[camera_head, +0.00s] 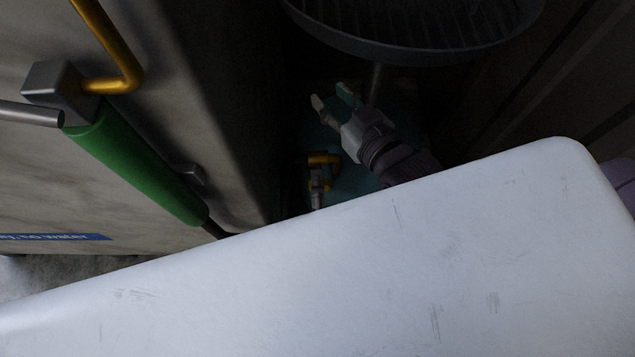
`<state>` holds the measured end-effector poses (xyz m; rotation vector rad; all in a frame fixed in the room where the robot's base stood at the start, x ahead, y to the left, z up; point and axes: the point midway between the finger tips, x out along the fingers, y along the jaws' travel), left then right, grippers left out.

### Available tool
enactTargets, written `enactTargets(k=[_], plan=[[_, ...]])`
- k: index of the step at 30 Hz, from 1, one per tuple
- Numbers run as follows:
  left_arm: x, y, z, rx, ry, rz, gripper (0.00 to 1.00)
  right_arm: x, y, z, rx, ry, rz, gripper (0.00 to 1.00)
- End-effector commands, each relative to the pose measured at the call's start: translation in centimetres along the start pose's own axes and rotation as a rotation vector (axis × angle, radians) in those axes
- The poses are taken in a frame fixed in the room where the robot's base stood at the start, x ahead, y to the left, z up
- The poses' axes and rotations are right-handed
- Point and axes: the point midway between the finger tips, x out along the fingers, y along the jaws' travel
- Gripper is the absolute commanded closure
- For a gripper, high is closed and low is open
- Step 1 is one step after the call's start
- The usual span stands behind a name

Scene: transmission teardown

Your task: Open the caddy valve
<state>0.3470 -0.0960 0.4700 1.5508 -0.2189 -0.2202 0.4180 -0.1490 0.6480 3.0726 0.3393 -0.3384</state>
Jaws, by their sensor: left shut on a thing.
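The caddy shows as a dark teal body (404,112) in deep shadow, under a round ribbed pan (415,42) on a thin post. A yellow part (323,159), which looks like its valve handle, sits low at the caddy's left side. Whether the valve is open or closed cannot be told.
A large grey-beige box wall (200,60) stands on the left. A green cylinder (140,160) with a grey block and a bent yellow bar (112,45) lies along it. Dark panels (545,95) close the right side. The gap between is narrow.

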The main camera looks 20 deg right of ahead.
Motion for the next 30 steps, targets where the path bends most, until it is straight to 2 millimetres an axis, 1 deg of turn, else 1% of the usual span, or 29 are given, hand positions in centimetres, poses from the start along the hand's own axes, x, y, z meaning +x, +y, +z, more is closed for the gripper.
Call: enactTargets(k=[12, 13, 16, 17, 26, 30], plan=[[0.0, 0.0, 0.0, -0.009, 0.001, -0.001, 0.88, 0.0, 0.0, -0.1, 0.0, 0.005, 0.0, 0.6], [0.0, 0.0, 0.0, -0.009, 0.001, -0.001, 0.49, 0.0, 0.0, -0.1, 0.0, 0.005, 0.0, 0.6], [0.0, 0.0, 0.0, -0.008, 0.001, -0.001, 0.32, 0.0, 0.0, -0.1, 0.0, 0.005, 0.0, 0.6], [0.0, 0.0, 0.0, -0.008, 0.001, -0.001, 0.29, 0.0, 0.0, -0.1, 0.0, 0.005, 0.0, 0.6], [-0.1, 0.0, 0.0, -0.007, 0.0, -0.001, 0.29, 0.0, -0.1, -0.1, 0.001, 0.004, -0.002, 0.6], [-1.4, -0.1, 0.0, -0.006, -0.001, -0.004, 0.29, 0.0, -0.1, -0.1, 0.0, 0.004, -0.002, 0.6]])
